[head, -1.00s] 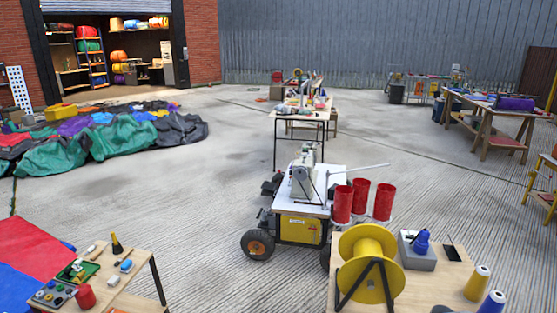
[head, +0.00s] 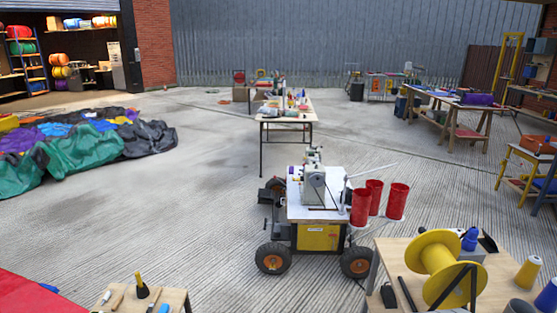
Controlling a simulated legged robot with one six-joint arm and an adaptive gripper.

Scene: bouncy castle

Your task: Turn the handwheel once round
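A pale sewing machine (head: 313,185) stands on the white top of a small wheeled cart (head: 318,238) near the middle of the head view. A dark round part on the machine's near side may be the handwheel (head: 317,180). It is too small to tell for sure, and I cannot make out its angle. My gripper is not in view, and nothing of mine touches the machine.
A table with a yellow reel (head: 440,262) stands close at the right front, and a small table (head: 173,297) at the left front. Red cylinders (head: 375,197) stand beside the cart. A fabric heap (head: 85,150) lies at left. Open concrete (head: 200,210) lies left of the cart.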

